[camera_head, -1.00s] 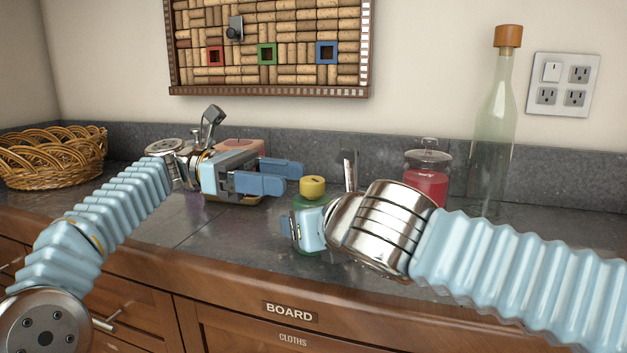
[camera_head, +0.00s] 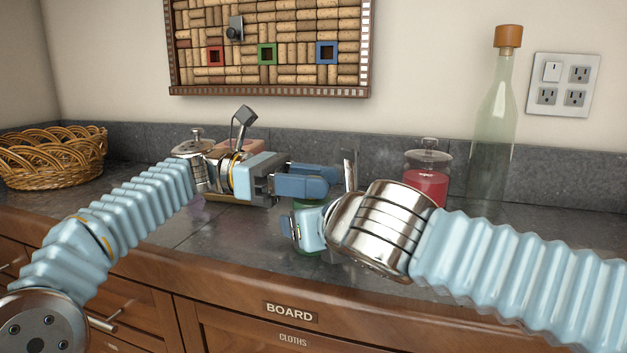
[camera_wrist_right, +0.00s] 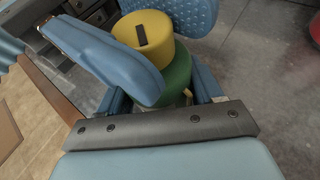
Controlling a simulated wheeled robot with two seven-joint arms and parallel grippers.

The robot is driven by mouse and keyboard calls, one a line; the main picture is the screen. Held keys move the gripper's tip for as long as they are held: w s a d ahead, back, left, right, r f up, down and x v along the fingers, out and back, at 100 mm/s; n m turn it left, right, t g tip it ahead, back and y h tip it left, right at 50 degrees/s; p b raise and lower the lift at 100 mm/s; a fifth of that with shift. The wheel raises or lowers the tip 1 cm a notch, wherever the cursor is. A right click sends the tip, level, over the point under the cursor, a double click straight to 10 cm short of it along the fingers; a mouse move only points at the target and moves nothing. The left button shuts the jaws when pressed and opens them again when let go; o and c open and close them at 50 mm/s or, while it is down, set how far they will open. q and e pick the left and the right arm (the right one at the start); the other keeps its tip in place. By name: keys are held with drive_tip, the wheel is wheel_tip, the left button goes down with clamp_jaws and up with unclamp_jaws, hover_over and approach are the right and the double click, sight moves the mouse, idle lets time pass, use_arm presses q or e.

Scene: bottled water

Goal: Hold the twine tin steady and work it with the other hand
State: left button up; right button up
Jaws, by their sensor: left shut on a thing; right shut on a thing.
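The twine tin has a green body (camera_head: 307,204) and stands on the counter. My right gripper (camera_head: 311,229) is shut around the body from the right. My left gripper (camera_head: 322,181) is above it, its fingers shut on the yellow lid and hiding it in the head view. In the right wrist view, the yellow lid (camera_wrist_right: 143,34), with a dark mark on top, sits on the green body (camera_wrist_right: 178,76) between the left gripper's blue fingers. The right gripper's fingers flank the body lower down, partly covered.
A red-filled glass jar (camera_head: 427,186) and a tall corked bottle (camera_head: 493,135) stand behind my right arm. A wicker basket (camera_head: 50,157) is at far left. A pinkish item (camera_head: 240,146) and a lidded jar are partly hidden behind my left wrist. The wooden counter edge runs in front.

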use_arm(q)
drive_tip(key=shift+w+d+m+g+y, duration=0.1)
drive_tip(key=shift+m+g+y, duration=0.5)
drive_tip(key=shift+m+g, duration=0.5)
drive_tip(key=shift+m+g+y, duration=0.5)
drive_tip(key=shift+g, duration=0.5)
drive_tip(key=o, duration=1)
drive_tip(key=shift+c, duration=0.2)
drive_tip(key=shift+r, duration=0.1)
